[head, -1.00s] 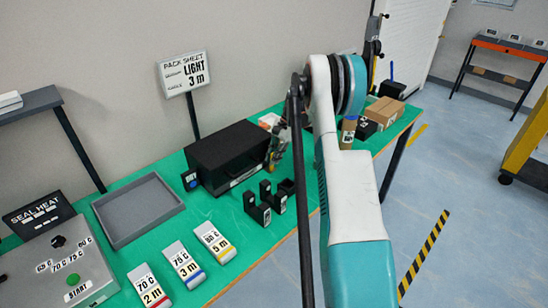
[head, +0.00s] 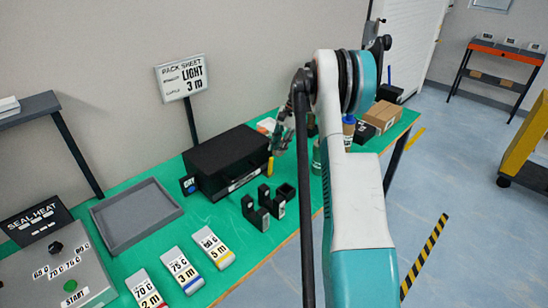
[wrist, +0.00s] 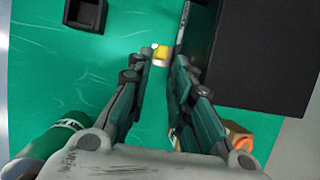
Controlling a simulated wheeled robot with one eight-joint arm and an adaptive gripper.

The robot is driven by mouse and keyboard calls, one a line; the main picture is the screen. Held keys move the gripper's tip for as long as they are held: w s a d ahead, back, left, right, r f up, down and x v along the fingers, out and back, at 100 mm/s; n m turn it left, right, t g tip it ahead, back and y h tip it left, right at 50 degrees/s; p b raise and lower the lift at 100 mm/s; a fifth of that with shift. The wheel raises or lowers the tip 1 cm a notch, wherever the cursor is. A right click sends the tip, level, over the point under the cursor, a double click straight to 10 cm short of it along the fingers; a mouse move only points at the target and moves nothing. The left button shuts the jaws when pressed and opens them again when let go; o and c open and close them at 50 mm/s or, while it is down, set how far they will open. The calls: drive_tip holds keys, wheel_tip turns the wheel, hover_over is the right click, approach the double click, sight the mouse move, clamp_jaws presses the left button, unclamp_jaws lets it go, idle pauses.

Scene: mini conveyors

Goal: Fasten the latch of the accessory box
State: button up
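The black accessory box (head: 228,160) stands closed on the green table in the head view. Its dark side fills the upper right of the wrist view (wrist: 265,50). A small yellow piece (head: 270,167) is at the box's right front corner; I cannot tell whether it is the latch or how the latch is set. My gripper (head: 280,140) is above and just right of that corner. In the wrist view my gripper (wrist: 164,60) has its fingers apart, with the yellow piece (wrist: 161,52) showing between and beyond the tips. I see nothing held.
Black holders (head: 264,204) stand in front of the box. A grey tray (head: 135,215) lies to its left. A green bottle (wrist: 55,145) and a brown cup-like thing (wrist: 238,136) are close to my gripper in the wrist view. Cardboard boxes (head: 384,116) stand at the table's far end.

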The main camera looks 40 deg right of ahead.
drive_tip(key=v, duration=0.5)
